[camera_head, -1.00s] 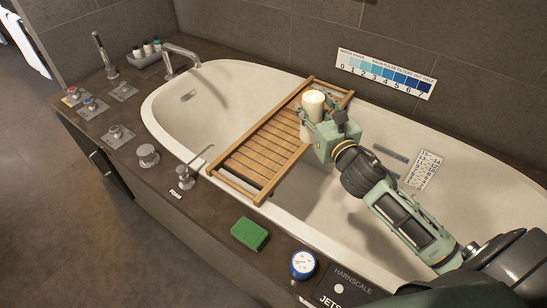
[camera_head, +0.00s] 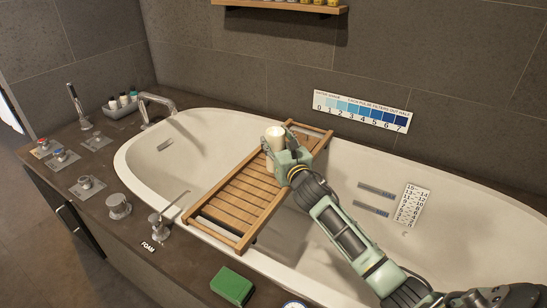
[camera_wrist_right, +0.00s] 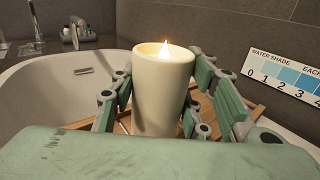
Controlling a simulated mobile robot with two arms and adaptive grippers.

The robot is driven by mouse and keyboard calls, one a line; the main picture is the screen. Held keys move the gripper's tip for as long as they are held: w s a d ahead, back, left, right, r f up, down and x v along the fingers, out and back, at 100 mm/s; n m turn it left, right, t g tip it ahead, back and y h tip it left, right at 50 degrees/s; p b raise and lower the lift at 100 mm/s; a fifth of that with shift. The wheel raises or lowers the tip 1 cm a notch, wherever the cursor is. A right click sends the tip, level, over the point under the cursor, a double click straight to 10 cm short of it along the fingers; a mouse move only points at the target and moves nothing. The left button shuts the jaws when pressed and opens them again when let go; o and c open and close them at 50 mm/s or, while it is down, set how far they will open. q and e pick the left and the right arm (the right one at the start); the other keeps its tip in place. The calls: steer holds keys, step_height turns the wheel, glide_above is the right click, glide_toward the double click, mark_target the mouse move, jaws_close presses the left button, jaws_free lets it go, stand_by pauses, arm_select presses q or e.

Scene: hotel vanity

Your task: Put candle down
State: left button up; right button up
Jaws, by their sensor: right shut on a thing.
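A white candle (camera_head: 274,138) is upright over the far end of the wooden bath tray (camera_head: 233,209). In the right wrist view the candle (camera_wrist_right: 162,90) has a lit flame and stands between the two green fingers. My right gripper (camera_head: 283,150) is shut on the candle. The tray lies across the bathtub, its slats behind and below the candle. I cannot tell whether the candle's base touches the tray, as the gripper hides it. My left gripper is not in view.
The white bathtub (camera_head: 180,185) surrounds the tray. A green sponge (camera_head: 232,286) lies on the near ledge. Knobs (camera_head: 118,206) and a faucet (camera_head: 155,105) stand at the left. A blue scale strip (camera_head: 360,112) is on the wall. The tray's near slats are bare.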

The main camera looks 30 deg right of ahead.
mark_target(274, 150)
steer(key=shift+w+a+f, duration=0.15)
steer(key=shift+w+f, duration=0.1)
steer(key=shift+w, duration=0.15)
step_height(274, 150, down, 3)
steer(key=shift+b, duration=0.75)
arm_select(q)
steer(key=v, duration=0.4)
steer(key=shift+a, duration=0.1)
arm_select(e)
steer(key=shift+f, duration=0.4)
steer(key=shift+f, duration=0.2)
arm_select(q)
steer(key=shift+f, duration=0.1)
arm_select(e)
steer(key=o, duration=1.3)
steer(key=shift+s, duration=0.1)
